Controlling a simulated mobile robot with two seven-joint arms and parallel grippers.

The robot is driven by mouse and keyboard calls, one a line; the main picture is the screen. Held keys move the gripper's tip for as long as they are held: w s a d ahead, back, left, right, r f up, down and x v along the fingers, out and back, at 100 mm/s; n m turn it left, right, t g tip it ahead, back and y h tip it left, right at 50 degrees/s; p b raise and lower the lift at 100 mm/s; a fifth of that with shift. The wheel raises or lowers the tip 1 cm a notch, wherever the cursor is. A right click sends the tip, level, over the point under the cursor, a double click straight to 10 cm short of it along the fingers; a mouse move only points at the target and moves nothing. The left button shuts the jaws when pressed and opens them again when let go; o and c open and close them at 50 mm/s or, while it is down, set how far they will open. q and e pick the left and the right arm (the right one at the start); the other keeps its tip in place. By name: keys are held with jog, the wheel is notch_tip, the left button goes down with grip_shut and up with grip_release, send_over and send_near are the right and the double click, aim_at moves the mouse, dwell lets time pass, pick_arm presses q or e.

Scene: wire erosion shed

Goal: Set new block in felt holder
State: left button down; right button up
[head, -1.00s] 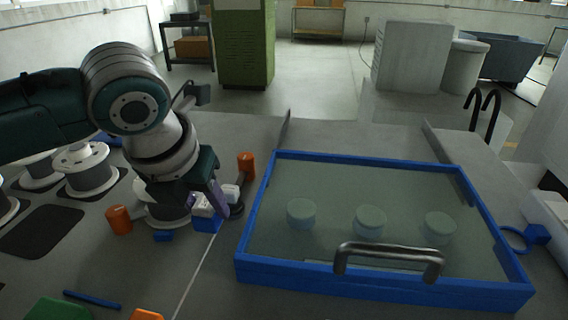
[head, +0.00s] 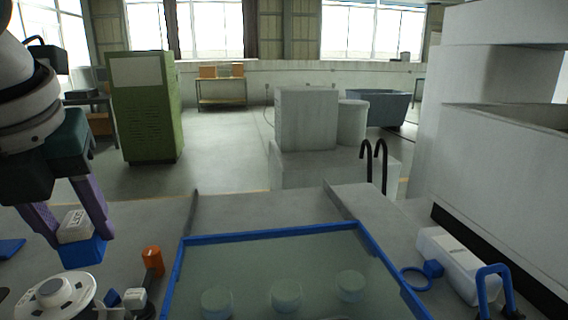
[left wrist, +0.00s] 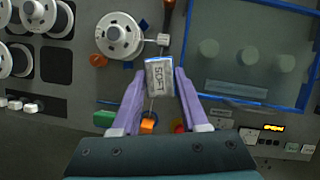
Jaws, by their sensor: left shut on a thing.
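My left gripper (head: 75,229) is at the left of the head view, raised above the bench. Its purple fingers are shut on a small block (head: 77,226) with a pale, lettered upper part and a blue lower part. In the left wrist view the block (left wrist: 160,76) sits between the fingertips, its lettered face towards the camera. Small white and blue parts (head: 131,297) stand beside a white spool (head: 55,299), below and right of the held block. I cannot tell whether they are the felt holder. My right gripper is not in view.
A blue-framed tank (head: 270,236) with pale discs stands right of the spool. An orange knob post (head: 152,262) stands between them. Buttons and a lit display (left wrist: 273,128) show in the left wrist view. A white machine housing (head: 500,165) rises at the right.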

pick_arm(q)
jog(key=d+n, duration=0.1)
jog(key=n, duration=0.1)
jog(key=s+d+n+g+y, duration=0.1)
jog(key=n, duration=0.2)
jog(key=d+r+n+g+y, duration=0.1)
jog(key=n, duration=0.1)
jog(key=shift+s+d+n, duration=0.3)
jog(key=shift+s+n, duration=0.05)
jog(key=shift+n, duration=0.05)
jog(key=n+g, duration=0.1)
jog(key=n, duration=0.1)
jog(key=s+d+r+n+g, duration=0.1)
jog(key=n, duration=0.2)
jog(key=n+g, duration=0.1)
jog(key=n, duration=0.1)
jog(key=shift+s+d+r+n, duration=0.15)
jog(key=shift+s+r+n, duration=0.15)
jog(key=shift+r, duration=0.1)
notch_tip(320, 180, up, 42)
jog(key=n+g+h+p, duration=0.4)
jog(key=n+p, duration=1.1)
jog(key=p, duration=2.4)
send_over(95, 258)
jog(key=s+d, duration=0.4)
jog(key=s, duration=0.7)
jog(key=shift+w+a+r, duration=0.15)
jog(key=shift+w, duration=0.05)
jog(key=shift+w+a+t, duration=0.1)
jog(key=shift+t, duration=0.2)
